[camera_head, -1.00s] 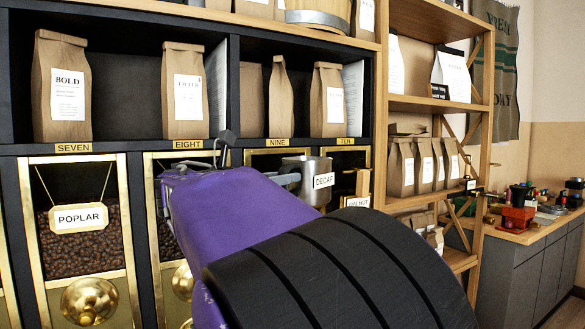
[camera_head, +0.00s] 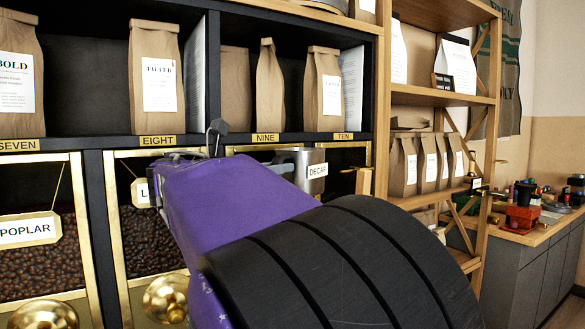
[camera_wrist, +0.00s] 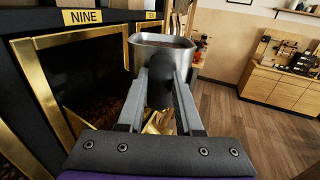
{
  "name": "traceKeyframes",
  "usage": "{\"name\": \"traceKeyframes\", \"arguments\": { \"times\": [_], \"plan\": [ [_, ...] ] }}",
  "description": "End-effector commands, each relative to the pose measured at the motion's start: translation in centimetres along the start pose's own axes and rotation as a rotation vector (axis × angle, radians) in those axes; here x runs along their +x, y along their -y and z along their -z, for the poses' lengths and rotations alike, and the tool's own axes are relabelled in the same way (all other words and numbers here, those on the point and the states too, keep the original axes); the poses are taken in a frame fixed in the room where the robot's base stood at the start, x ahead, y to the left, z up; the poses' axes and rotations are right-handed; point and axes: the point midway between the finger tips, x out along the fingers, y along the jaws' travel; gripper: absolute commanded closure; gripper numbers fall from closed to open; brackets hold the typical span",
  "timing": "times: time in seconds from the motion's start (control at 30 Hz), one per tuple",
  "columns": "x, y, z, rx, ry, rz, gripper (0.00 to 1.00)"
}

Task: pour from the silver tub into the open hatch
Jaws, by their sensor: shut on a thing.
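The silver tub (camera_head: 289,158) with a DECAF label is upright in front of the bins under NINE and TEN. In the wrist view the tub (camera_wrist: 163,52) has its open top showing, with dark contents inside. My gripper (camera_wrist: 160,82) is shut on the tub's near side, around a dark handle-like part. In the head view my purple and black arm hides most of the gripper. The bin under NINE (camera_wrist: 48,85) has a gold frame and a dark front with beans low down.
The bins to the left, with a POPLAR plate (camera_head: 28,230), have protruding brass knobs (camera_head: 166,299). Paper bags (camera_head: 323,90) stand on the shelf above. A wooden shelf unit (camera_head: 440,97) and a grey counter (camera_head: 530,270) are on the right. Wooden floor (camera_wrist: 240,125) is clear at right.

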Motion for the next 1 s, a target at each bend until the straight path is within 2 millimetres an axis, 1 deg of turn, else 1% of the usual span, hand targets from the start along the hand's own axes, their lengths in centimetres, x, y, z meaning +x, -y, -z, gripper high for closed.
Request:
{"name": "traceKeyframes", "arguments": {
  "times": [0.13,0.2,0.5,0.53,0.57,1.0],
  "plan": [
    [-0.1,0.1,-0.4,0.0,-0.006,-0.005,1.0],
    [-0.1,0.1,0.7,-0.001,-0.006,-0.004,1.0],
    [-0.1,0.1,3.2,-0.002,-0.006,-0.004,1.0],
    [-0.1,0.1,2.4,-0.016,-0.006,-0.004,1.0],
    [-0.1,0.1,2.3,-0.029,-0.006,-0.004,1.0],
    [-0.1,0.5,1.8,-0.201,-0.007,-0.003,1.0]
  ]
}}
